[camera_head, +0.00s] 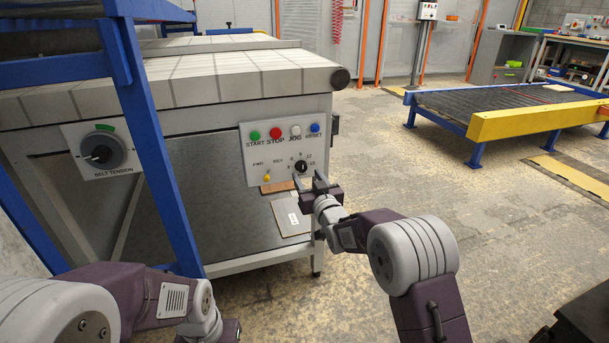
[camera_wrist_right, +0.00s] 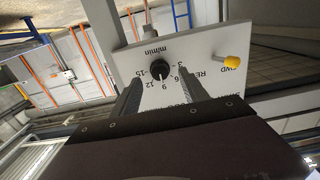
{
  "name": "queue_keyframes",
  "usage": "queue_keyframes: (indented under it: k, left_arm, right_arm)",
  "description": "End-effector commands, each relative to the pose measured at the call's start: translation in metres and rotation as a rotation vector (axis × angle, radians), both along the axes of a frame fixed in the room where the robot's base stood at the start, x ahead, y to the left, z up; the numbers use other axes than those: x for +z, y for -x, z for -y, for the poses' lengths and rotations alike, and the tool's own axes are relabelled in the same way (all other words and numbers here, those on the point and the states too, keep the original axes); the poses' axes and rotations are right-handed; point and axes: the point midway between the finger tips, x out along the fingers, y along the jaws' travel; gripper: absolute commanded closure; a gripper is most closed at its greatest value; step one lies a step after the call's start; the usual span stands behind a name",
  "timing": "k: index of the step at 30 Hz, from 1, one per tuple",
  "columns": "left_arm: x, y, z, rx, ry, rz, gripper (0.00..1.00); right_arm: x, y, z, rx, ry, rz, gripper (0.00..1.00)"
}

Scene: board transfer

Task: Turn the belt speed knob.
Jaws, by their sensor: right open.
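The belt speed knob (camera_head: 301,167) is a small black round knob on the light control panel (camera_head: 256,157), with a number scale around it. In the right wrist view the knob (camera_wrist_right: 160,70) shows between my finger tips, with the numbers 3 to 15 and "m/min" around it. Its exact setting is too small to tell. My right gripper (camera_head: 309,178) is open and empty just in front of the knob, its fingers either side of it; I cannot tell if they touch. My left arm is at the lower left; only part of its gripper (camera_head: 229,331) shows, its fingers hidden.
Above the knob are green, red, white and blue buttons (camera_head: 295,131). A yellow-tipped toggle switch (camera_head: 267,178) is left of it. A belt tension dial (camera_head: 102,152) and blue frame post (camera_head: 150,130) stand left.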

Motion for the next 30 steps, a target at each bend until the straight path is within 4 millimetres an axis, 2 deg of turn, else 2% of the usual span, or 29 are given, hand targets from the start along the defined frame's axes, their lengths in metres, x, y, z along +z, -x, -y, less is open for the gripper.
queue_keyframes:
  k: [1,6,17,23,30]
  left_arm:
    - [-0.01,0.0,0.0,0.0,0.0,0.0,1.0]
    - [-0.017,0.0,0.0,0.0,0.0,0.0,1.0]
    - [-0.018,0.0,0.0,0.0,0.0,0.001,1.0]
    - [-0.018,0.0,0.0,0.0,0.0,0.001,1.0]
    - [-0.017,0.0,0.0,0.0,0.0,0.001,1.0]
  right_arm:
    - [-0.006,-0.008,-0.003,0.0,-0.001,0.002,0.48]
    - [-0.003,-0.027,-0.009,0.0,-0.001,0.001,0.48]
    - [-0.001,-0.034,-0.011,0.0,-0.001,-0.001,0.48]
    - [-0.001,-0.034,-0.011,0.0,-0.001,-0.001,1.0]
    - [-0.001,-0.033,-0.011,0.0,0.015,0.004,1.0]
